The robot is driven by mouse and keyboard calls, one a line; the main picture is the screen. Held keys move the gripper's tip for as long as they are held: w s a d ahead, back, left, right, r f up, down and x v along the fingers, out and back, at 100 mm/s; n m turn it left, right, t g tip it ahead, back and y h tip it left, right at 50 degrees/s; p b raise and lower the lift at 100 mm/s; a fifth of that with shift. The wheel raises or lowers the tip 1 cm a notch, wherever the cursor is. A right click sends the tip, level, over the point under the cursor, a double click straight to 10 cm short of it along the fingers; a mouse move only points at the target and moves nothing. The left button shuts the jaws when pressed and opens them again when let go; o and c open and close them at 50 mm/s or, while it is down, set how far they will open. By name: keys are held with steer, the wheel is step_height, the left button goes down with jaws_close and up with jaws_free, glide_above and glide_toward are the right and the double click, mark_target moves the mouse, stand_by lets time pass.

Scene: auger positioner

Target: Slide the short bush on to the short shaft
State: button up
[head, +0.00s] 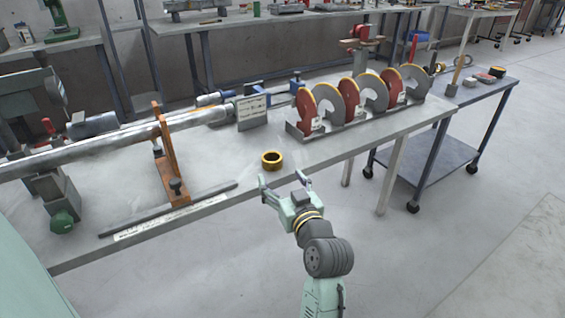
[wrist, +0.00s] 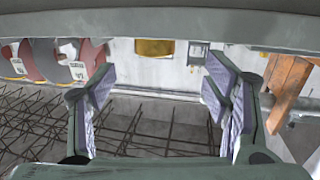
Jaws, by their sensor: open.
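A brass-coloured ring, which looks like the short bush (head: 272,160), lies on the bench top near its front edge. It also shows as a yellow band at the top of the wrist view (wrist: 154,47). My gripper (head: 283,182) is open and empty, in front of the bench edge and apart from the ring. In the wrist view the two fingers (wrist: 158,92) stand wide apart, with nothing between them. A long grey shaft (head: 90,156) runs through an orange bracket at the left. I cannot tell which part is the short shaft.
The bench (head: 330,152) also bears a rack of red and grey auger discs (head: 350,98) at the right and an orange bracket (head: 169,160) at the left. A flat bar (head: 170,208) lies along the front edge. The bench top around the ring is clear.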

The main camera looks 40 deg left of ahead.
mark_target(275, 162)
steer(key=x, duration=0.3)
steer(key=shift+w+a+r, duration=0.1)
steer(key=shift+a, duration=0.15)
steer(key=x, duration=0.1)
steer(key=p+x, duration=0.1)
steer(key=x, duration=0.1)
steer(key=p+x, duration=0.1)
steer(key=shift+w+a+r, duration=0.15)
steer(key=shift+w+r, duration=0.15)
steer(key=shift+w, duration=0.25)
steer(key=shift+w+a+f, duration=0.1)
steer(key=shift+w+a, duration=0.05)
steer(key=shift+a, duration=0.05)
steer(key=shift+c, duration=0.2)
steer(key=c, duration=1.6)
